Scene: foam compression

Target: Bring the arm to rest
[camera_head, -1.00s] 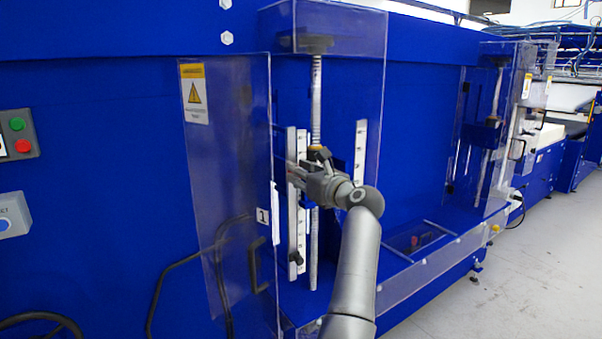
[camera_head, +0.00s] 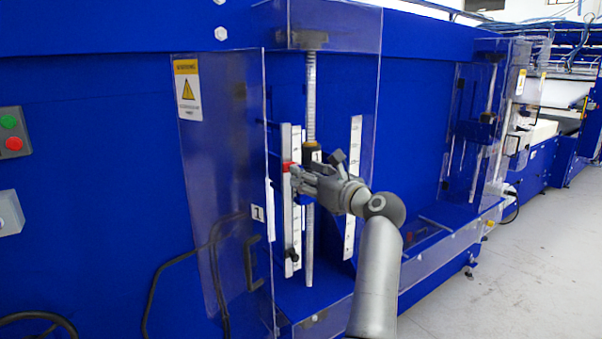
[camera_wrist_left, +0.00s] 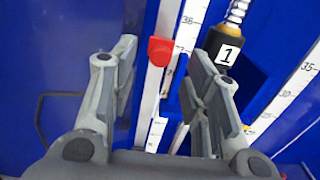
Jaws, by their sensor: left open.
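My left gripper (camera_head: 296,181) is open at the station marked 1, inside the clear guard. Its fingers point at the left white ruled scale (camera_head: 292,235). A red slider (camera_head: 288,167) sits on that scale, just above and beyond the fingertips. In the left wrist view, the open fingers (camera_wrist_left: 160,78) stand on either side with nothing held between them. The red slider (camera_wrist_left: 161,51) shows beyond the gap, apart from both fingers. A black cylinder labelled 1 (camera_wrist_left: 225,42) is behind the right finger. My right gripper is not in view.
A clear guard door (camera_head: 222,130) with a black handle stands open at the left. A threaded rod (camera_head: 311,100) and a second scale (camera_head: 353,185) are close to my arm. Another guarded station (camera_head: 485,125) is farther right. Open floor (camera_head: 530,270) lies at the lower right.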

